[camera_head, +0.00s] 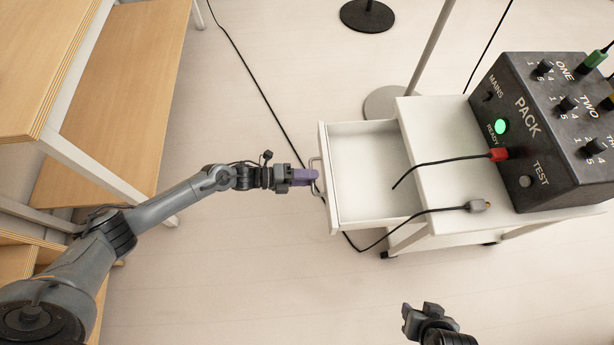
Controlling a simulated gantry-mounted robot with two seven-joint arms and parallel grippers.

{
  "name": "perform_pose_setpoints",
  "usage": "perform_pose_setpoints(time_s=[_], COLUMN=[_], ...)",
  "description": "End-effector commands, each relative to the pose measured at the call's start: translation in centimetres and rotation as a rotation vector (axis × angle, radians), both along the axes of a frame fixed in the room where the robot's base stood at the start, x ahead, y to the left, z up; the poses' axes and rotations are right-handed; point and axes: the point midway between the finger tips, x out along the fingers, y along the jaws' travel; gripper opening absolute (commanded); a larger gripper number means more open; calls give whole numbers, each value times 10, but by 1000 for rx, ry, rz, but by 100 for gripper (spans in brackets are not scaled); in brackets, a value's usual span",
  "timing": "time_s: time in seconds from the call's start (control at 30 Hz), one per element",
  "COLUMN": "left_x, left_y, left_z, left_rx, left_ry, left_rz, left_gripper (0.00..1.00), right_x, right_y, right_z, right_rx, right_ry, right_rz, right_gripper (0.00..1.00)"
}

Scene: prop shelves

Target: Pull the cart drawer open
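The white cart (455,150) stands at the right. Its drawer (372,208) is pulled out to the left, and its inside looks empty. A metal handle (317,163) sits on the drawer's left front. My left gripper (306,177) has purple fingers and is at the handle. Its fingertips overlap the handle, and I cannot tell from here whether they are closed around it. My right gripper (424,314) is at the bottom, away from the cart, and the state of its fingers is unclear.
A black control box (540,130) with a lit green button stands on the cart top. Wooden shelves (130,90) stand at the left. The floor between is mostly clear.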

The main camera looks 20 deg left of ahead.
Motion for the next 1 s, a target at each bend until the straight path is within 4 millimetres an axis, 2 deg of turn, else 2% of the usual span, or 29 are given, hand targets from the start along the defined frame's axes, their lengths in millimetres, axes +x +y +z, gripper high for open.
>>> perform_pose_setpoints(time_s=[0.23, 0.37, 0.8, 1.0], left_x=[0, -4, -37, -47], left_y=[1, 8, 67, 86], left_z=[0, 3, 18, 22], left_rx=[0, 2, 3, 1], left_ry=[0, 1, 1, 0], left_rz=[0, 1, 1, 0], left_gripper=[37, 37, 37, 37], right_x=[0, 0, 0, 0], right_y=[-1, -1, 1, 2], right_z=[0, 5, 33, 39], right_rx=[-3, -3, 4, 7], right_ry=[1, 1, 1, 0], right_rz=[2, 2, -3, -5], right_gripper=[43, 43, 43, 43])
